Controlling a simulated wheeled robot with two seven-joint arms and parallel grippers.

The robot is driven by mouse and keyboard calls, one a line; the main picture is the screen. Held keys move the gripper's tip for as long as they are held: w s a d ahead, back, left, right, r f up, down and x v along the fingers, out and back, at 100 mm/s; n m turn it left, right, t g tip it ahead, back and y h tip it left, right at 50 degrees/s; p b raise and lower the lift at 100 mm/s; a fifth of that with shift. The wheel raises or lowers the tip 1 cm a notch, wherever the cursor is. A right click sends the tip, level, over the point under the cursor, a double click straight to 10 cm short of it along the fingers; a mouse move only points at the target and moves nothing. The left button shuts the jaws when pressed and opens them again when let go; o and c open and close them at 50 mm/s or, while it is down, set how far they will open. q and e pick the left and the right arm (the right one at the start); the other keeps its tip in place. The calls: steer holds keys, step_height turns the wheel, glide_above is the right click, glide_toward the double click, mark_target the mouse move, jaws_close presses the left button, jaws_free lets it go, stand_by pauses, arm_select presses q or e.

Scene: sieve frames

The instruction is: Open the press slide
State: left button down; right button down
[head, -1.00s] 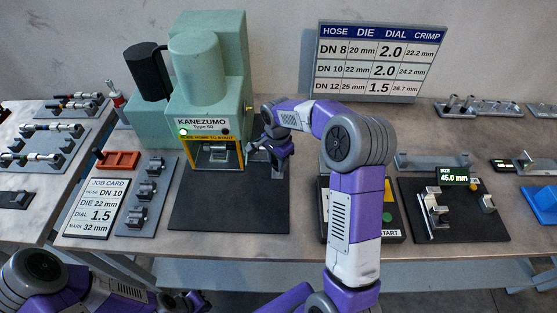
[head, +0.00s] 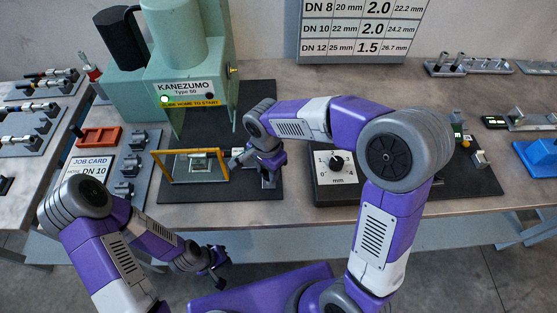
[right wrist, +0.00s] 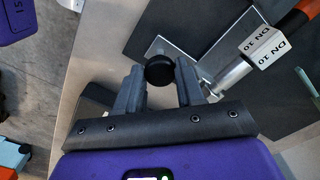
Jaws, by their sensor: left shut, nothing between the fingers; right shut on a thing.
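The press (head: 180,60) is a green machine at the back left, marked KANEZUMO. Its slide (head: 193,155), with a yellow frame and a metal piece inside, stands out in front of the press over the dark mat (head: 220,187). My right gripper (head: 238,160) is at the slide's right side. In the right wrist view its fingers (right wrist: 158,88) are shut on a round black knob (right wrist: 159,69), which looks like the slide's handle. My left gripper (head: 216,268) is shut and empty, low in front of the table.
A job card (head: 88,172), an orange tray (head: 98,138) and a die rack (head: 128,170) lie left of the mat. A dial box (head: 335,187) stands to the right. A fitting labelled DN 10 (right wrist: 262,42) is near my right gripper.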

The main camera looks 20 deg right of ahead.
steer(key=shift+s, duration=0.25)
steer(key=c, duration=0.7)
jaws_free()
step_height(320, 180, up, 8)
steer(key=shift+f+p, duration=0.2)
steer(key=shift+p, duration=0.6)
